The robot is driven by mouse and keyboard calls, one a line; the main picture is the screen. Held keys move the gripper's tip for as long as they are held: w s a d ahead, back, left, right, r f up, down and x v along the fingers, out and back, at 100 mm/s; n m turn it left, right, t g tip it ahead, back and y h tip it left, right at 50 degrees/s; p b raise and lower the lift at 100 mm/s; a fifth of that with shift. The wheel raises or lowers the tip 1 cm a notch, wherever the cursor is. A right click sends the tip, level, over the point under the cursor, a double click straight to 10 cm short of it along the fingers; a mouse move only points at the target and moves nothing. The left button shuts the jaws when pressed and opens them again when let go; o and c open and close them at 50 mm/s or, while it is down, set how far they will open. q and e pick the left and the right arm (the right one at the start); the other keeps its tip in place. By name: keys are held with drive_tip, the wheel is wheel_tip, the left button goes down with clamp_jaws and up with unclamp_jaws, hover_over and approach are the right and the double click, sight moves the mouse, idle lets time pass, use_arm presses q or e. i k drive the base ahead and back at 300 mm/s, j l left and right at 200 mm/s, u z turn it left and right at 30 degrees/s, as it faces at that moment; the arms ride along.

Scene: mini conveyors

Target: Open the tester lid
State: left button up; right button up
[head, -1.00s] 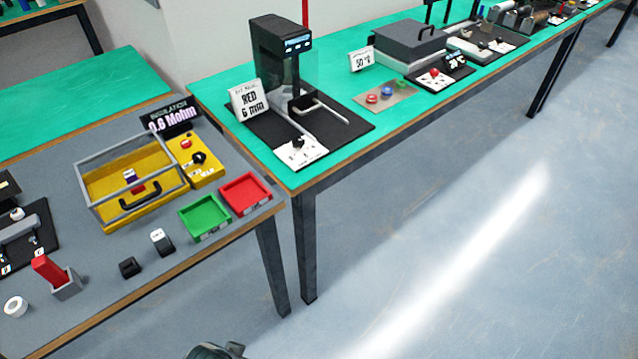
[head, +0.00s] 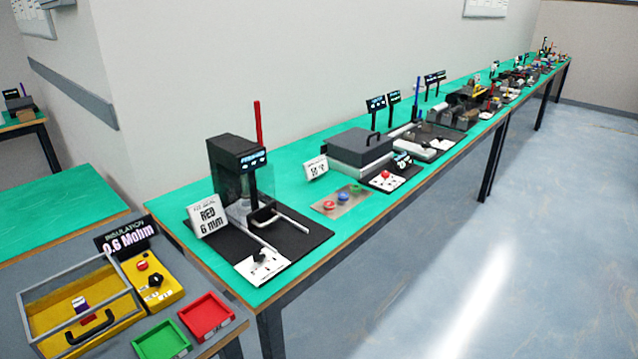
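The yellow insulation tester (head: 158,290) is at the lower left of the head view, on the grey table. Its clear lid with a grey frame (head: 78,269) lies over the yellow box and looks shut. A black handle (head: 90,328) is on the lid's front side. A small dark and white piece with red below it (head: 80,306) shows inside through the lid. A black sign (head: 126,235) reading "INSULATION 0.6 Mohm" stands behind the tester. Neither of my grippers is in view.
A green tray (head: 162,341) and a red tray (head: 206,316) sit right of the tester. A black machine (head: 236,168) with a "RED 6 mm" card (head: 208,216) stands on the green bench. More stations continue along it. The floor (head: 440,280) at the right is clear.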

sight(77, 342)
drive_tip(key=u, duration=1.5)
